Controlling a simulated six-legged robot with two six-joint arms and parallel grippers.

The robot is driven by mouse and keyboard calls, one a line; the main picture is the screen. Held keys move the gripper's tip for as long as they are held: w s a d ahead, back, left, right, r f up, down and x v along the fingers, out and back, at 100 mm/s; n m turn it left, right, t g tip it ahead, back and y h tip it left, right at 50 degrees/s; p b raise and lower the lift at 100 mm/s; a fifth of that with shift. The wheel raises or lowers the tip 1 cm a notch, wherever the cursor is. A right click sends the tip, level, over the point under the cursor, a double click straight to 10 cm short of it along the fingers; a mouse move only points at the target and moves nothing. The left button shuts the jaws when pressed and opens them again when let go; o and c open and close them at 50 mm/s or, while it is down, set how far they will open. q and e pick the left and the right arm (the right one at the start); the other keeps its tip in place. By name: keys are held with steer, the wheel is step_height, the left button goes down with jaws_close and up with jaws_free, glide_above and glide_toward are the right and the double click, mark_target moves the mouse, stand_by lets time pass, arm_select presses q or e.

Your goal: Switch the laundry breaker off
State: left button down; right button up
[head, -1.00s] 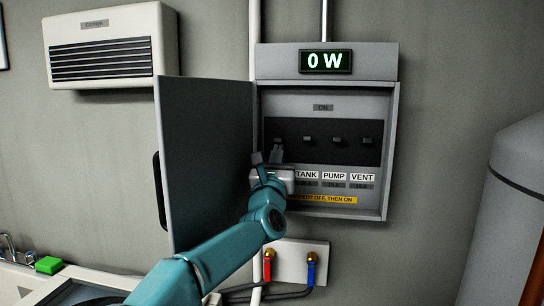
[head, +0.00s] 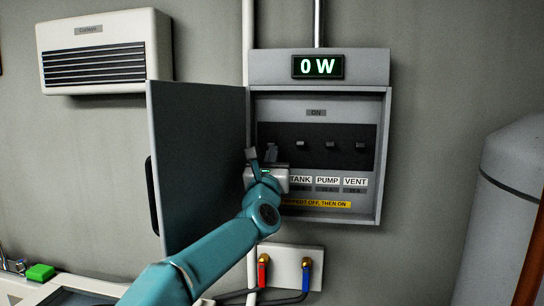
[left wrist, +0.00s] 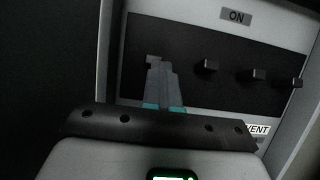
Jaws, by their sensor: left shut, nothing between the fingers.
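The grey breaker box (head: 383,160) hangs on the wall with its door open to the left. It has a row of dark switches on a black strip under an ON label (head: 316,113). TANK, PUMP and VENT labels sit under the three right-hand switches; the leftmost label is hidden behind my gripper, so I cannot read "laundry". My left gripper (head: 269,153) is shut and empty, its tips at the leftmost switch. In the left wrist view the closed fingers (left wrist: 161,75) overlap just below that switch (left wrist: 153,59); I cannot tell whether they touch. My right gripper is out of view.
The open door (head: 198,165) stands close to the left of my arm. A display (head: 318,67) above reads 0 W. Red and blue valves (head: 306,272) are below the box. A grey tank (head: 505,210) stands at the right, a heater (head: 105,52) at upper left.

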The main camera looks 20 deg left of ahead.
arm_select(q)
steer(key=shift+f, duration=0.1)
stand_by(0.4)
steer(key=b+v, duration=1)
steer(key=v, duration=0.6)
steer(key=shift+s, duration=0.15)
